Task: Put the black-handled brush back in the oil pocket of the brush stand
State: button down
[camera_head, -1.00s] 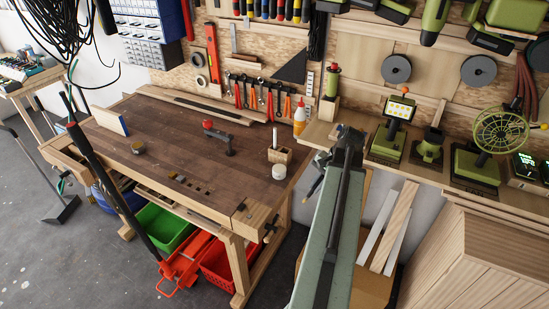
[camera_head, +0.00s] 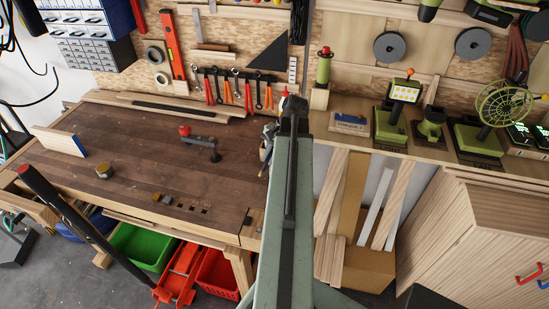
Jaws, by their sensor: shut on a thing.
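My gripper (camera_head: 269,132) is at the bench's right end, partly hidden by my own arm. It is shut on the black-handled brush (camera_head: 263,170), a thin dark shape hanging below it, too small to show its bristles. A pale round tin (camera_head: 265,152) shows just behind the gripper and brush; I cannot tell whether they touch it. The brush stand and its oil pocket are hidden behind my arm.
The dark wooden bench top (camera_head: 140,150) is mostly clear to the left. A red-topped clamp tool (camera_head: 200,142) stands on it. A bottle's red cap (camera_head: 284,93) shows behind my arm. A shelf with green tools (camera_head: 400,100) is at right.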

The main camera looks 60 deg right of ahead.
jog(key=shift+w, duration=0.1)
jog(key=w+d+r+n+g+p, duration=0.15)
jog(key=d+r+p, duration=0.35)
jog(key=r+p, duration=0.55)
jog(key=w+d+r+n+g+p, duration=0.1)
jog(key=d+r+n+p, duration=0.3)
jog(key=r+p, duration=0.7)
notch_tip(320, 180, down, 22)
jog(key=d+g+h+b, duration=0.1)
jog(key=d+b, duration=0.1)
jog(key=b, duration=1.8)
jog(key=shift+h+b, duration=0.35)
jog(key=shift+h, duration=0.05)
jog(key=c, duration=1.4)
grip_release()
jog(key=shift+d, duration=0.1)
jog(key=shift+c, duration=0.2)
notch_tip(320, 180, up, 12)
jog(key=p, duration=1.2)
